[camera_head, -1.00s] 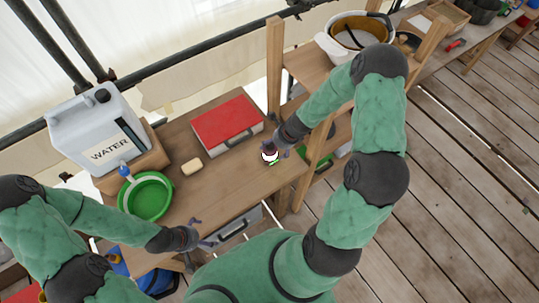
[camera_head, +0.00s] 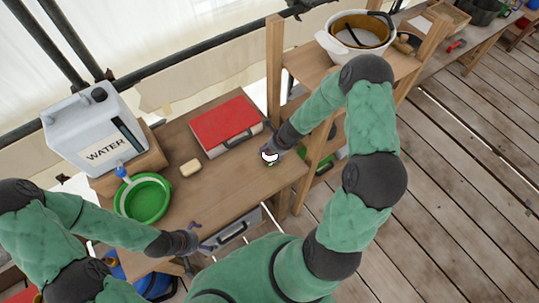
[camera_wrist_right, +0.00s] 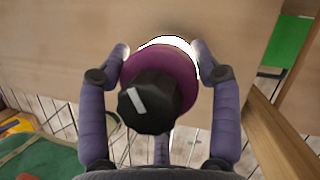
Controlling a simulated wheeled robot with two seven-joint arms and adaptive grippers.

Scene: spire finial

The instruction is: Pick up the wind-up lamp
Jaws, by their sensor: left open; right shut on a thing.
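The wind-up lamp (camera_wrist_right: 160,92) shows large in the right wrist view, with a purple body, a dark faceted knob bearing a pale mark, and a white glowing rim. In the head view the lamp (camera_head: 269,158) is a small white and dark shape near the right end of the wooden table. My right gripper (camera_wrist_right: 160,58) is shut on the lamp, its two purple fingers on either side of the body. Whether the lamp touches the tabletop is hard to tell. My left gripper (camera_head: 196,232) is open and empty at the table's front edge.
A red-lidded box (camera_head: 225,126) stands behind the lamp. A soap-like block (camera_head: 190,167), a green basin (camera_head: 145,198) and a water canister (camera_head: 95,130) are to the left. A wooden shelf (camera_head: 275,70) rises close on the right.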

